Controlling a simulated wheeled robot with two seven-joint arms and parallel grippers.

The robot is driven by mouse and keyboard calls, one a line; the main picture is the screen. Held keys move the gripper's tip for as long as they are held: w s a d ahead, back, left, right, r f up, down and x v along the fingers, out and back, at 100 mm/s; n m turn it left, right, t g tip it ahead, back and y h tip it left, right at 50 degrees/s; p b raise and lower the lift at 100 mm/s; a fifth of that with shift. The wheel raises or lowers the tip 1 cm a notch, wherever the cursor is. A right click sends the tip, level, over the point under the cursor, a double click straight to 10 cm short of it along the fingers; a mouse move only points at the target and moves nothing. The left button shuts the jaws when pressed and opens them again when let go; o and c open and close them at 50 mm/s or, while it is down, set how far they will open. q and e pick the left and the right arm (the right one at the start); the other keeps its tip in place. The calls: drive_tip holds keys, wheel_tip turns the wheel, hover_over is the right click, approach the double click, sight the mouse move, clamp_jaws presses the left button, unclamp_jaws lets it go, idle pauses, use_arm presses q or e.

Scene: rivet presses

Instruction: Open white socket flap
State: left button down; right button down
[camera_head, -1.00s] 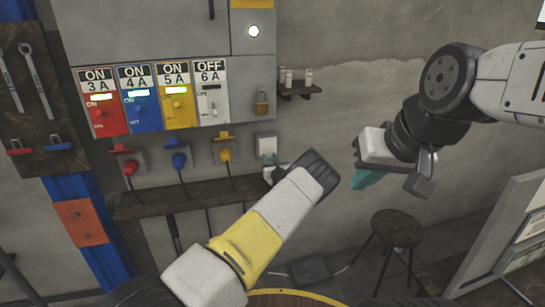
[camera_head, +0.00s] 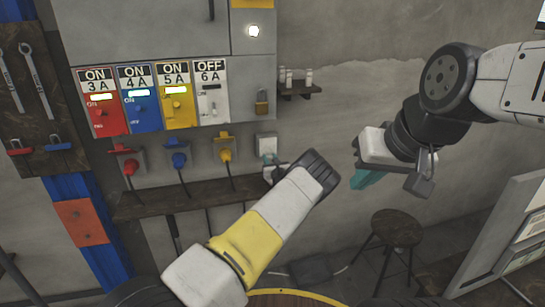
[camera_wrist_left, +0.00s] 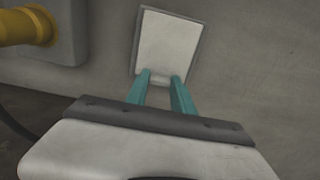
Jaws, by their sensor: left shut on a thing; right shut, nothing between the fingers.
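The white socket (camera_head: 265,142) is on the wall, right of the yellow plug. In the left wrist view its white flap (camera_wrist_left: 170,45) faces me inside a grey frame and looks closed. My left gripper (camera_head: 268,160) is at the lower edge of the flap. In the left wrist view the two teal fingers (camera_wrist_left: 160,88) are at the small tab (camera_wrist_left: 160,79) at the flap's bottom edge and are shut on it. My right gripper (camera_head: 362,178) is shut and empty in the air to the right, away from the socket.
Red (camera_head: 130,166), blue (camera_head: 179,160) and yellow (camera_head: 225,154) plugs sit in sockets to the left, with cables hanging down. Above them is a switch panel (camera_head: 150,95). A small shelf (camera_head: 300,92) is at upper right. A stool (camera_head: 396,228) stands below my right arm.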

sight(269, 156)
idle(0.5)
use_arm(q)
drive_tip(key=shift+s+d+r+g+h, duration=0.15)
drive_tip(key=shift+s+r+g+h, duration=0.2)
drive_tip(key=shift+g, duration=0.3)
drive_tip(key=shift+s+d+r+g+h, duration=0.15)
drive_tip(key=shift+s+r+g, duration=0.2)
drive_tip(key=shift+s+g, duration=0.3)
drive_tip(key=shift+s+d+r+g+h, duration=0.2)
drive_tip(key=shift+s+r+g, duration=0.15)
drive_tip(key=shift+g, duration=0.35)
drive_tip(key=shift+s, duration=0.25)
drive_tip(key=shift+s+d+r, duration=0.1)
drive_tip(key=shift+s+r, duration=0.1)
drive_tip(key=shift+r, duration=0.3)
drive_tip(key=shift+s+d+r, duration=0.1)
drive_tip(key=shift+s+r, duration=0.1)
drive_tip(key=shift+r, duration=0.5)
drive_tip(key=c, duration=1.3)
unclamp_jaws()
drive_tip(key=shift+o, duration=1.1)
drive_tip(key=shift+f, duration=0.2)
